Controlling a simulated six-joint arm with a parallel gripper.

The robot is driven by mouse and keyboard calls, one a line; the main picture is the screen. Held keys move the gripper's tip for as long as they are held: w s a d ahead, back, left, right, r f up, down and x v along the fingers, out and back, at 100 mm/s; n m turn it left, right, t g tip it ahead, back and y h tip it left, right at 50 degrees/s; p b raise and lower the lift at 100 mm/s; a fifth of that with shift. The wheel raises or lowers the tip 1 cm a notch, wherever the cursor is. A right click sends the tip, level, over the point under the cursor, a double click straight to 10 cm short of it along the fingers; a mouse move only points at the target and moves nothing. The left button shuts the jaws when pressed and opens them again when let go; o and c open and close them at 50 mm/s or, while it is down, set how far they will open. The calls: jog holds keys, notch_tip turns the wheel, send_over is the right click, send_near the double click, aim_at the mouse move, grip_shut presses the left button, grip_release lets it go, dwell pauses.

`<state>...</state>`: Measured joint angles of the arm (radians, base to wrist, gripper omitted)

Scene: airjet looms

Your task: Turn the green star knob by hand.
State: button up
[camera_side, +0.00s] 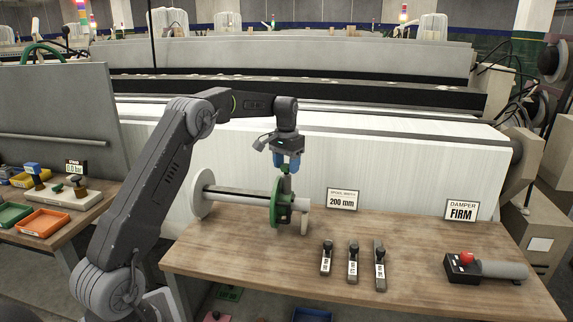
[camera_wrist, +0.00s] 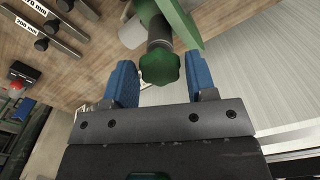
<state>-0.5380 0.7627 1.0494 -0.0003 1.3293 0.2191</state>
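The green star knob (camera_wrist: 160,68) sits on a dark stem at the green clamp (camera_wrist: 181,22) in the wrist view. In the side view the green flange and clamp (camera_side: 276,206) stand at the right end of a spool shaft on the wooden table, with the dark stem (camera_side: 286,186) pointing up. My gripper (camera_side: 287,166) points straight down above the stem. Its blue fingers are open, one on each side of the knob; in the wrist view my gripper (camera_wrist: 160,75) shows a gap on both sides of it. The knob is hard to make out in the side view.
A spool shaft with a white end disc (camera_side: 203,194) lies left of the flange. The loom (camera_side: 400,165) rises behind.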

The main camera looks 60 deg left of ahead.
jog(key=shift+o, duration=1)
jog(key=shift+r, duration=3)
notch_tip(320, 180, up, 8)
jog(key=shift+f, duration=0.25)
jog(key=shift+d+r, duration=0.1)
